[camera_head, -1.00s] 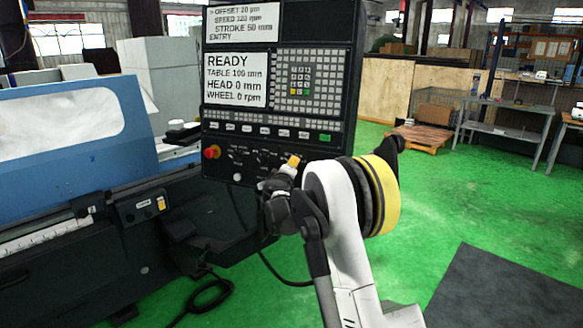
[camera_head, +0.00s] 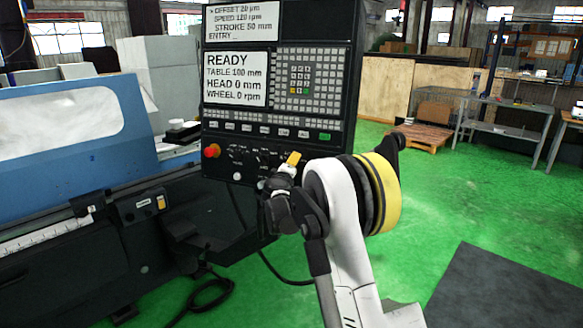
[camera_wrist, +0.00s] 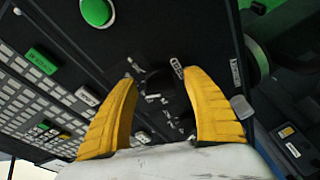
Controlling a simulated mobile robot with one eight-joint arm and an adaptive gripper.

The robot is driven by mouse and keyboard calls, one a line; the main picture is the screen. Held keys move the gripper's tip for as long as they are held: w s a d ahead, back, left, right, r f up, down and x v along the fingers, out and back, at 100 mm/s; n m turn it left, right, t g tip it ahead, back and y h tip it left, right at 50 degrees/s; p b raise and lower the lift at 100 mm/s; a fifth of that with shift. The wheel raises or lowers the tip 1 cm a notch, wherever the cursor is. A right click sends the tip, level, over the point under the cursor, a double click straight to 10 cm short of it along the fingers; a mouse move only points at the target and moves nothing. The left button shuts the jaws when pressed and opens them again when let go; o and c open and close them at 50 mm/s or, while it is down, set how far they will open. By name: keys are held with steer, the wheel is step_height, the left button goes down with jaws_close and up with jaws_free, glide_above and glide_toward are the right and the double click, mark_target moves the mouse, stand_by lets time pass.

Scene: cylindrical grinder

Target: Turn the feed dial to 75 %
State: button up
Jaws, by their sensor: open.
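The black control panel (camera_head: 220,170) carries a row of dark dials on its lower part. My gripper (camera_head: 291,160) is at the lower right of this panel, and its yellow fingers partly hide the controls there. In the wrist view, my gripper (camera_wrist: 161,77) is open, with its two yellow fingers spread apart. A dark round dial (camera_wrist: 157,86) shows between the fingertips, and neither finger visibly grips it. Its label and setting are too small to read, so I cannot tell for sure that it is the feed dial.
A red emergency stop (camera_head: 211,151) sits at the panel's lower left. A green button (camera_head: 325,136) lies above my gripper, and a large green one (camera_wrist: 97,12) shows in the wrist view. The blue grinder cover (camera_head: 80,130) stands left.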

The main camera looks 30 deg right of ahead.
steer(key=v, duration=1.1)
steer(key=shift+s+a, duration=0.25)
steer(key=shift+s, duration=0.1)
steer(key=s+a+r+m+g+y, duration=0.1)
steer(key=s+a+m+g+y, duration=0.1)
steer(key=s, duration=0.8)
steer(key=s+a+r+m+g+y, duration=0.1)
steer(key=s+a+m+g+y, duration=0.15)
steer(key=s, duration=0.65)
steer(key=s+a+f+m+g+y, duration=0.1)
steer(key=s+a+f, duration=0.3)
steer(key=s, duration=0.7)
steer(key=s+a+f+m+g+y, duration=0.1)
steer(key=s+a+f+y, duration=0.3)
steer(key=s+a, duration=0.5)
steer(key=shift+s+a+y, duration=0.35)
steer(key=shift+s, duration=0.7)
